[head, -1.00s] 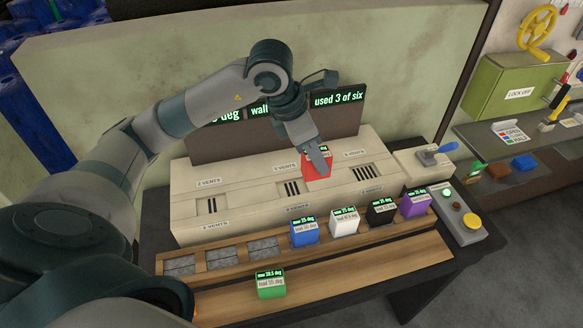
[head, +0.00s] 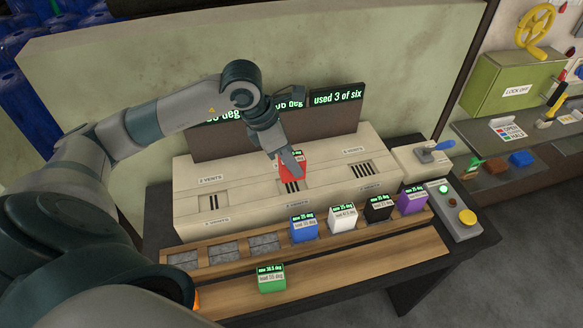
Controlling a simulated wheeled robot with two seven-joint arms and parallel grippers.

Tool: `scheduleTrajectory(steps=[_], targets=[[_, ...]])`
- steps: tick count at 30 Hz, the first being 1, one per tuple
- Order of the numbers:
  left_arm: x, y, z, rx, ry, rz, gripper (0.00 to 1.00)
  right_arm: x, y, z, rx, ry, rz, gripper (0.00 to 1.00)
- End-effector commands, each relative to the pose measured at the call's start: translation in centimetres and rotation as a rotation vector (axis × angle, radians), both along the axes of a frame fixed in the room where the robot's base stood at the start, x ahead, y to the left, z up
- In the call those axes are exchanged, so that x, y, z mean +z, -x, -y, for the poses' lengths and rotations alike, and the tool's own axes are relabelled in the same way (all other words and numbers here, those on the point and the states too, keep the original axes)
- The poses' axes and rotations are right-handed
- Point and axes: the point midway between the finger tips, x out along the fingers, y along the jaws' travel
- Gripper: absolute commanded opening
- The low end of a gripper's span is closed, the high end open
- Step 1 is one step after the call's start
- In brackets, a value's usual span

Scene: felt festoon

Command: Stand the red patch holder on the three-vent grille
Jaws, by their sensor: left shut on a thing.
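The red patch holder (head: 287,174) is upright in my left gripper (head: 294,164), which is shut on it and partly covers it. The holder is over the middle of the cream console, at the back edge of the three-vent grille (head: 293,188). Its lower part overlaps the upper part of the slots in the head view. I cannot tell whether its base touches the console. My right gripper is not in view.
The two-vent grille (head: 213,202) and a grille with several vents (head: 361,170) flank it, both bare. In front, a wooden rack holds blue (head: 303,230), white (head: 342,224), black (head: 378,214) and purple (head: 411,204) holders. A green holder (head: 271,281) stands nearer.

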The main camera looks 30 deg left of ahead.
Motion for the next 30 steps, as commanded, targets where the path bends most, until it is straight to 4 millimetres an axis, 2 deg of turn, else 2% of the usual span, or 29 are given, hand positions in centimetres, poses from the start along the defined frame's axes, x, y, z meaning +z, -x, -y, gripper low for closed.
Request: scheduleTrajectory(steps=[9,23,24,26,30], targets=[[-3.0,0.1,0.0,0.001,-0.001,-0.003,0.04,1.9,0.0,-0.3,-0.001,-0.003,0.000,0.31],[-3.8,0.0,0.0,-0.001,-0.001,0.001,0.04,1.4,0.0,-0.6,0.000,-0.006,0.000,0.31],[-3.8,0.0,0.0,-0.001,-0.002,0.000,0.33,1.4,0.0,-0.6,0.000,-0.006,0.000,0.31],[-3.7,0.0,0.0,-0.001,-0.002,0.000,0.48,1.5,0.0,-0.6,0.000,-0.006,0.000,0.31],[-3.7,0.0,0.0,-0.001,-0.002,0.000,0.50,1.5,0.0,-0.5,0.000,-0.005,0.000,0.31]])
